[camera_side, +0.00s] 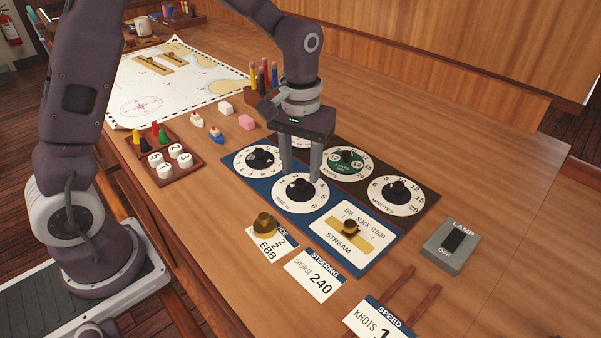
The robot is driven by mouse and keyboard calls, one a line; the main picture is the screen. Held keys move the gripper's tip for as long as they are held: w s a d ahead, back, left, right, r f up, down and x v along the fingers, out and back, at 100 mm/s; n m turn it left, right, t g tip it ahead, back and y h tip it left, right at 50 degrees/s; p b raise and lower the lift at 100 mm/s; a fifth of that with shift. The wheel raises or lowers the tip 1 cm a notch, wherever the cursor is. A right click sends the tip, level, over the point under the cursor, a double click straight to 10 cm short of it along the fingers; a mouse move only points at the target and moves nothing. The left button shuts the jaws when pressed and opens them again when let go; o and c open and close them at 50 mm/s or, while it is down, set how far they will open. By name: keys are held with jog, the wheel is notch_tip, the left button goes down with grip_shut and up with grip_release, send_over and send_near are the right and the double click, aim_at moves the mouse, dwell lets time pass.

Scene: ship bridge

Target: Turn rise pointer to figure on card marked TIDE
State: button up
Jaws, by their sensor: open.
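The rise dial (299,207) is a white disc with figures around its rim, on the front blue part of the dial panel. Its black pointer knob (300,188) sits at the dial's middle. My gripper (302,178) points down over this dial, its two fingers open on either side of the knob; whether they touch it I cannot tell. The fingers partly hide the knob and the pointer's direction. The TIDE card (275,245) lies in front of the panel, reading 2 and EBB, with a brass weight (264,224) covering part of it.
Close by are another white dial (259,170), the minutes dial (410,202), a green-centred dial (362,168) and the stream slider (349,228). A lamp switch (452,245), steering card (313,278) and speed card (372,322) lie around. A pencil holder (259,97) stands behind.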

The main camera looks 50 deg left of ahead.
aim_at(301, 186)
notch_tip(301, 186, down, 2)
jog(key=shift+f, duration=0.2)
grip_shut()
jog(key=m, duration=0.3)
jog(key=shift+m, duration=2.3)
